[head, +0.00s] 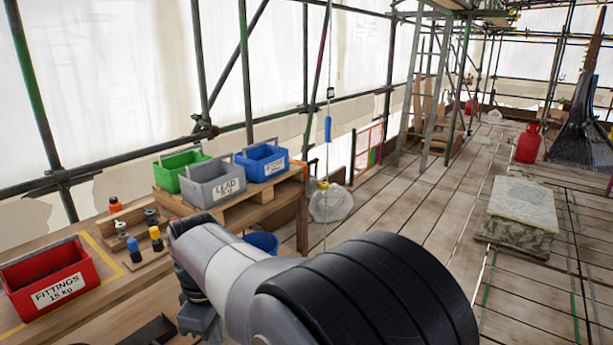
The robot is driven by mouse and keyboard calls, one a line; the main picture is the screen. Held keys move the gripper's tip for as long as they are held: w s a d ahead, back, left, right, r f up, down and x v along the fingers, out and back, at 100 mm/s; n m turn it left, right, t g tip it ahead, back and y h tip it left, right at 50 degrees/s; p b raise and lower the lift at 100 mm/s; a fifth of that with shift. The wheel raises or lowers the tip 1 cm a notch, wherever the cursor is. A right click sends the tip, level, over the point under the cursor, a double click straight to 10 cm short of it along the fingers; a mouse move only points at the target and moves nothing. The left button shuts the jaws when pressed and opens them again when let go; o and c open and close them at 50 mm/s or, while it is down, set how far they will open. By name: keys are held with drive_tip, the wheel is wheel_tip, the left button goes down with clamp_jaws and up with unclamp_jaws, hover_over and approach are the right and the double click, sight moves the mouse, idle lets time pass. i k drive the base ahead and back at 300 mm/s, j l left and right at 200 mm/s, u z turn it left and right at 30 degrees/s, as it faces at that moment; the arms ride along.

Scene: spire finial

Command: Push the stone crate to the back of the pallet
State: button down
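A wooden pallet (236,216) stands at the far end of the workbench. It carries a green crate (183,169), a grey crate (207,190) with a label reading LEAD, and a blue crate (264,168) with a label too small to read. No label reading stone can be made out, so I cannot tell which is the stone crate. The grey crate sits nearest me, at the front of the pallet; the green and blue ones sit further back. My arm crosses the lower middle and covers part of the bench. My gripper's fingers cannot be seen.
A red FITTINGS crate (48,277) stands on the bench at left. A wooden rack (140,240) with small bottles lies between it and the pallet. A blue bucket (262,242) is partly hidden behind my arm. A hanging line with a blue grip (327,129) drops right of the pallet.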

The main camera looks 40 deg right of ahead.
sight(262, 162)
drive_tip(key=i+l+z, duration=0.25)
drive_tip(key=i+l, duration=0.15)
drive_tip(key=i+l+z, duration=0.25)
drive_tip(key=i, duration=0.35)
drive_tip(key=i+l+z, duration=0.3)
drive_tip(key=i, duration=0.2)
drive_tip(key=i+l, duration=0.15)
drive_tip(key=i, duration=0.35)
drive_tip(key=i+l, duration=0.15)
drive_tip(key=i, duration=0.4)
drive_tip(key=i+l, duration=0.15)
drive_tip(key=i, duration=0.35)
